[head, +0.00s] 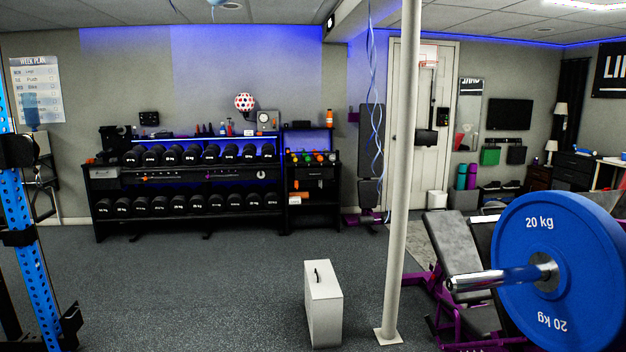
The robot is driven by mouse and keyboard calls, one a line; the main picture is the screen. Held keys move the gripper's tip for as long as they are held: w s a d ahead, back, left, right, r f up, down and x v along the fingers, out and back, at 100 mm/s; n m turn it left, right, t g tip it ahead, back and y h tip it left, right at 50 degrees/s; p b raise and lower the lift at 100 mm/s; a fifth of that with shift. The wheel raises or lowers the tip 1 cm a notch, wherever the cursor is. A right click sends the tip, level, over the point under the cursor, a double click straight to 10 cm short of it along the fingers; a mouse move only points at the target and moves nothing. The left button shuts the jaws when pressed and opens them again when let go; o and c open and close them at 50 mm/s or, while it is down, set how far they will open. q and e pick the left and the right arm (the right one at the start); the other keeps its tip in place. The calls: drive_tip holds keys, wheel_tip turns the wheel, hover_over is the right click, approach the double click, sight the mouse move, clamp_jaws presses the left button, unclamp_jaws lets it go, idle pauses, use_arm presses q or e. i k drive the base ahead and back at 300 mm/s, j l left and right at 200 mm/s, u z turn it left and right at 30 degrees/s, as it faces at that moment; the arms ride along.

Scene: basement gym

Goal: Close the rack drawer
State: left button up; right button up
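A long black dumbbell rack (187,224) stands against the back wall, with two rows of dumbbells. A dark band with drawer-like fronts (225,174) runs between the rows, and a lighter grey front (104,173) sits at its left end. A narrower black unit (336,200) joins the rack on the right, with a dark drawer-like front (318,172) under its top. At this distance I cannot tell which front is the drawer or how far any stands open. Neither of my grippers is in view.
A pale case (323,305) stands on the floor, beside a white post (401,200). A bench (456,255) and a barbell with a blue plate (560,270) fill the right. A blue upright (32,270) stands at left. The grey floor (190,290) before the rack is clear.

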sight(304, 173)
drive_tip(key=i+j+u, duration=0.15)
drive_tip(key=i+u, duration=0.15)
drive_tip(key=i, duration=0.35)
drive_tip(key=i+u, duration=0.3)
drive_tip(key=i, duration=0.35)
drive_tip(key=i+u, duration=0.1)
drive_tip(key=i, duration=1.1)
drive_tip(key=i+l, duration=0.2)
drive_tip(key=i, duration=1)
drive_tip(key=i+z, duration=0.1)
drive_tip(key=i, duration=0.5)
drive_tip(key=i+z, duration=0.1)
drive_tip(key=i, duration=0.5)
drive_tip(key=i+j+z, duration=0.1)
drive_tip(key=i, duration=0.45)
drive_tip(key=i+j+z, duration=0.1)
drive_tip(key=i, duration=0.5)
drive_tip(key=i+j+z, duration=0.1)
drive_tip(key=i+z, duration=0.35)
drive_tip(key=i, duration=1.45)
